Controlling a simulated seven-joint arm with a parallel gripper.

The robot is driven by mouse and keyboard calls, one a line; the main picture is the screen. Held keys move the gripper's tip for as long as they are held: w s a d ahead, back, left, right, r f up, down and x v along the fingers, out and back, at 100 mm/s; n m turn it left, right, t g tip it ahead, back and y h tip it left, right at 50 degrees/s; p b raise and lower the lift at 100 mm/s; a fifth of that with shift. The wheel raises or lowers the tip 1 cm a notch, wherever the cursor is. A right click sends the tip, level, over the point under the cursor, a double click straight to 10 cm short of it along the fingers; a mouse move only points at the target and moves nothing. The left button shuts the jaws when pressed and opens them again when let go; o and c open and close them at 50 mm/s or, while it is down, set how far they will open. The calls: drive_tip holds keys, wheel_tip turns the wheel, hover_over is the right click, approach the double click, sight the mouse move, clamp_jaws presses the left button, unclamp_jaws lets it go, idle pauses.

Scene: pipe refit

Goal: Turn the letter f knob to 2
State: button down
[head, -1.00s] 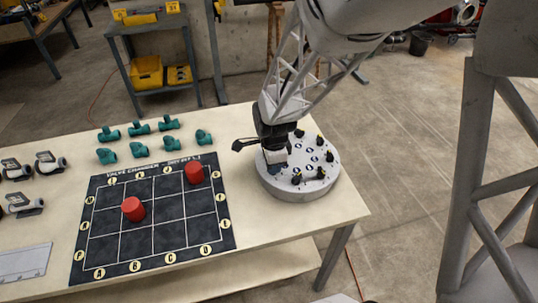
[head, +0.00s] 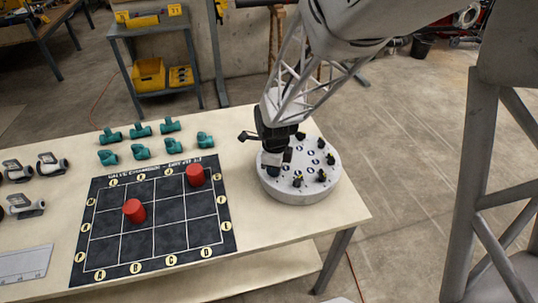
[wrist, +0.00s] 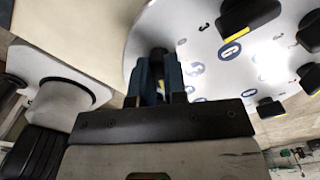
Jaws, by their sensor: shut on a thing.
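The round grey dial plate (head: 318,190) stands at the right end of the table, with several black knobs on top. My gripper (head: 272,168) is down at the plate's left side. In the wrist view my gripper's blue-grey fingers (wrist: 163,82) are shut on a black knob (wrist: 158,54) near the plate's edge. The fingers hide most of this knob, its pointer and its letter, so I cannot tell its letter or setting. Other knobs, such as one with a yellow stripe (wrist: 248,14), stand apart from the fingers. Round blue-ringed marks lie on the plate's face.
A dark grid mat (head: 170,222) with two red cylinders (head: 134,211) (head: 195,175) lies left of the plate. Several teal pipe fittings (head: 141,151) stand behind it. Grey-white fittings (head: 50,165) are at the far left. The table's right front corner is bare.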

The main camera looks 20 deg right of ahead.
drive_tip(key=c, duration=1.2)
unclamp_jaws()
drive_tip(key=shift+o, duration=0.2)
drive_tip(key=shift+r, duration=3.9)
drive_tip(key=shift+r, duration=0.1)
